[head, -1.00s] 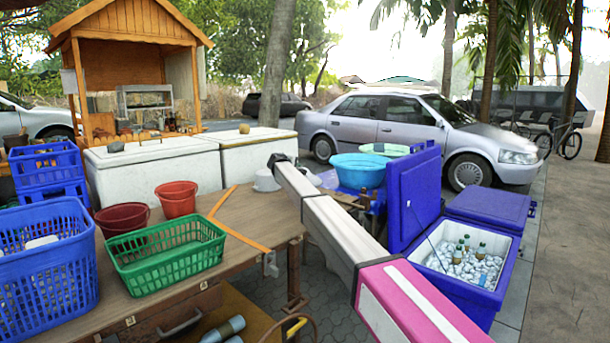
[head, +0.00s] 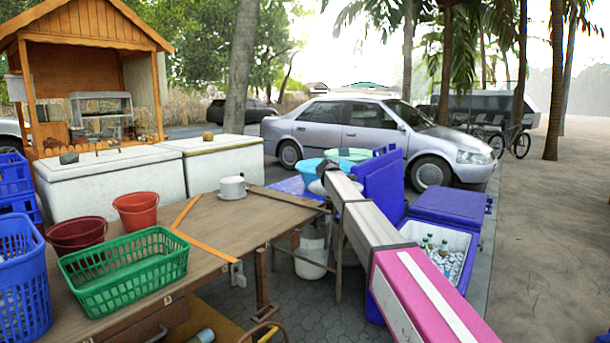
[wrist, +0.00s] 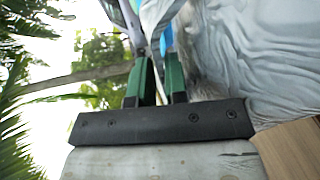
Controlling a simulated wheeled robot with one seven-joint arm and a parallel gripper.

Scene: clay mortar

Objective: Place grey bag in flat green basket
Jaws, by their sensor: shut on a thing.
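The flat green basket (head: 125,270) stands empty on the wooden table, left of centre in the head view. My arm reaches away from the camera, right of the table, and hides most of my gripper in that view. The wrist view shows its two green fingers (wrist: 158,82) close together, shut on the grey bag. The bag (wrist: 250,50) fills the upper right of that view as a wrinkled, pale grey surface; the exact grip point is unclear. A small grey patch (head: 318,187) beside my arm's far end looks like part of the bag.
A red bucket (head: 136,210), a dark red bucket (head: 76,235) and a blue basket (head: 22,285) crowd the basket's left and back. A white pot (head: 232,187) and orange frame (head: 205,247) are on the table (head: 240,222). A blue cooler (head: 447,235) with bottles stands right of my arm.

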